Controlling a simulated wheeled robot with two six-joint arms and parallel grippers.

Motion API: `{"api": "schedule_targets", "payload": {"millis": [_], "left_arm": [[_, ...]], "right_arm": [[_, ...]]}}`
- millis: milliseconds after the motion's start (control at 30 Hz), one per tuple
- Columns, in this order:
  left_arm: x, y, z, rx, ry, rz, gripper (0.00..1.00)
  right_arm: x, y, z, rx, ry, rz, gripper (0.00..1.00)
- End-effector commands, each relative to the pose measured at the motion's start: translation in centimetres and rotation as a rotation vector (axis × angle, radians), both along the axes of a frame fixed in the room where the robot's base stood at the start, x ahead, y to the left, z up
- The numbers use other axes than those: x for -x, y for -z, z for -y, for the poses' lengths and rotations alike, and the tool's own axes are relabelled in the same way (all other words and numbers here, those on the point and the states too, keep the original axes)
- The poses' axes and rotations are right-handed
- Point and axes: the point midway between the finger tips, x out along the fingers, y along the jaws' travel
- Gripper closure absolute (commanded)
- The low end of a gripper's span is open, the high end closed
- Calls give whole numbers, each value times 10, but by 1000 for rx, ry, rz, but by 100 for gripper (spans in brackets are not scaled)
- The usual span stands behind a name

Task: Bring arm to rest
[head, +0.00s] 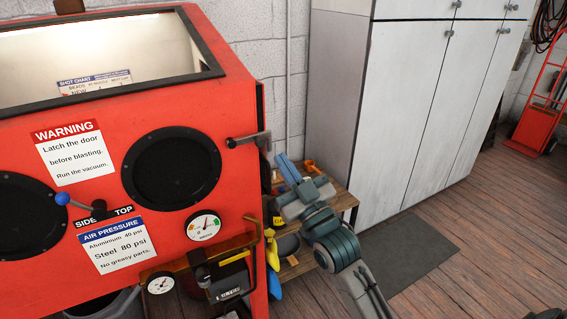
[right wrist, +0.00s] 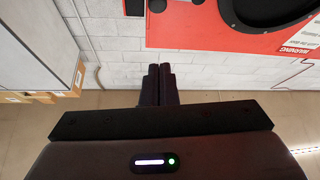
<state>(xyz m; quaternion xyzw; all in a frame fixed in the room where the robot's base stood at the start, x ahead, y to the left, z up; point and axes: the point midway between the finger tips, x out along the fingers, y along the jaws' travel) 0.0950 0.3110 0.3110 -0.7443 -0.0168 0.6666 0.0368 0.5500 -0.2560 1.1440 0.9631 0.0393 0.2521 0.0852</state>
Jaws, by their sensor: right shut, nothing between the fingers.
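My right arm comes in from the lower right in the head view and reaches in front of a low wooden shelf. My right gripper (head: 285,164) is at its far end, right of the red blasting cabinet (head: 235,107). In the right wrist view its two dark fingers (right wrist: 158,75) are together with nothing between them. Nothing is held. Where the fingertips sit in depth against the shelf items is hard to tell. My left gripper does not show in either view.
The low wooden shelf (head: 344,202) holds partly hidden items. Tall white cupboards (head: 413,125) stand behind to the right. A dark mat (head: 420,250) lies on the wooden floor. A red hand truck (head: 540,122) is at the far right.

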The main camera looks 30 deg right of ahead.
Motion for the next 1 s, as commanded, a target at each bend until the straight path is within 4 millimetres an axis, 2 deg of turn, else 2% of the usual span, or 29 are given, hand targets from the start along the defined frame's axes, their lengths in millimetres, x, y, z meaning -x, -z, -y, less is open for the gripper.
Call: {"api": "schedule_targets", "payload": {"millis": [100,333,367,467,567,733,867,900,967,1000], "left_arm": [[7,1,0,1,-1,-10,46],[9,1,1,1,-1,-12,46],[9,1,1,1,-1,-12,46],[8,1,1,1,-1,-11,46],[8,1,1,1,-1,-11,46],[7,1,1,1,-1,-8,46],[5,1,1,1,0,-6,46],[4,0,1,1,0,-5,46],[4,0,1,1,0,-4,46],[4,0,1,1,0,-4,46]], "right_arm": [[0,0,0,0,0,0,100],[-2,2,0,0,1,-5,100],[-3,6,1,0,2,-13,100],[-16,33,5,-4,13,-71,100],[-37,88,13,-10,32,-185,100],[-60,216,29,-21,73,-430,100],[-56,316,40,-25,103,-615,100],[-51,346,43,-26,112,-671,100],[-41,391,47,-30,124,-754,100],[-31,421,49,-31,132,-810,100]]}}
